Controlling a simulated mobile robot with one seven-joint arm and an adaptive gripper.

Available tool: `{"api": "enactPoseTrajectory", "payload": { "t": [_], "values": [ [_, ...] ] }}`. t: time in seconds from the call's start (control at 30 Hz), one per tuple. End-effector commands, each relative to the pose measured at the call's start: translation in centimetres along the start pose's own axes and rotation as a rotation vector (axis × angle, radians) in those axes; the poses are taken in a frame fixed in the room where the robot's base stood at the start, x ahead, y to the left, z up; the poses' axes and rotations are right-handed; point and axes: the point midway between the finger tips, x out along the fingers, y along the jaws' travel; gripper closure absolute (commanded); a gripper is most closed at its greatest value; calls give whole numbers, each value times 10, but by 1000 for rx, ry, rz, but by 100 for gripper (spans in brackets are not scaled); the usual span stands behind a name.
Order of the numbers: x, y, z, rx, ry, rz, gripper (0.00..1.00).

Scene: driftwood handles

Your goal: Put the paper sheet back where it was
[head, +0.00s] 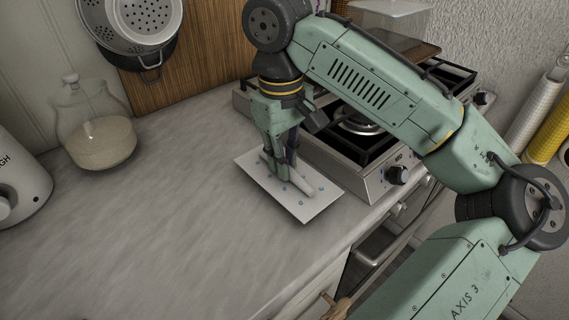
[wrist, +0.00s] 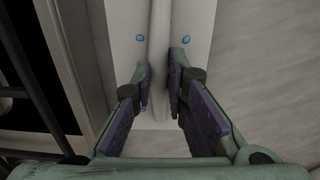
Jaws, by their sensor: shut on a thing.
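The paper sheet (head: 306,208) is a white rectangle with small blue dots and a raised pale ridge along its middle. It is over the counter in front of the stove, at or just above the surface; I cannot tell if it touches. My gripper (head: 278,165) points down at the sheet, its fingers on either side of the ridge. In the wrist view the gripper (wrist: 160,85) has its purple-padded fingers closed on the ridge, with the sheet (wrist: 201,22) spreading flat on both sides.
A gas stove (head: 372,182) stands close to the right of the sheet. A glass jar (head: 100,142) and a white appliance (head: 18,180) are at the left. A colander (head: 140,22) hangs at the back. The grey counter (head: 150,235) is clear left of the sheet.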

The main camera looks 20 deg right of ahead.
Motion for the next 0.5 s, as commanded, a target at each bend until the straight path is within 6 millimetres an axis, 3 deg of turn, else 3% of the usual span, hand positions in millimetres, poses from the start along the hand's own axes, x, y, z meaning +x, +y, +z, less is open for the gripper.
{"api": "enactPoseTrajectory", "payload": {
  "t": [0.17,0.47,0.5],
  "values": [
    [20,-1,0,0,-2,0,100],
    [24,-1,0,0,0,-1,100],
    [24,-1,0,0,0,-1,86]
  ]
}}
